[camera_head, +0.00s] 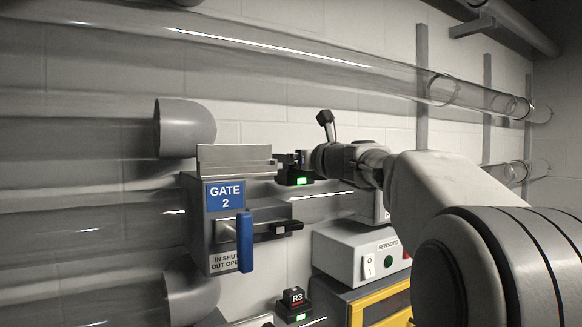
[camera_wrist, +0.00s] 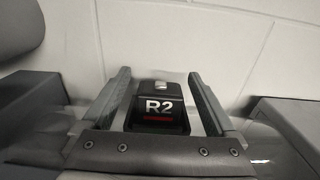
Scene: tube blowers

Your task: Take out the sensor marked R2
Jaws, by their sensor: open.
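The R2 sensor (camera_wrist: 158,108) is a black block with white "R2" lettering and a red strip, seated on a clear tube in the wrist view. My gripper (camera_wrist: 160,90) is open, with one finger on each side of the sensor and a narrow gap at both sides. In the head view my gripper (camera_head: 290,160) is at the upper tube, right of the gate box. The black sensor body (camera_head: 296,177) with a lit green patch shows just below it, partly hidden by the gripper.
The Gate 2 box (camera_head: 228,255) with a blue handle (camera_head: 245,242) stands close left of my gripper. Sensor R3 (camera_head: 293,303) sits on a lower tube. A sensors switch box (camera_head: 340,252) is below my arm. A large clear tube (camera_head: 300,58) runs above.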

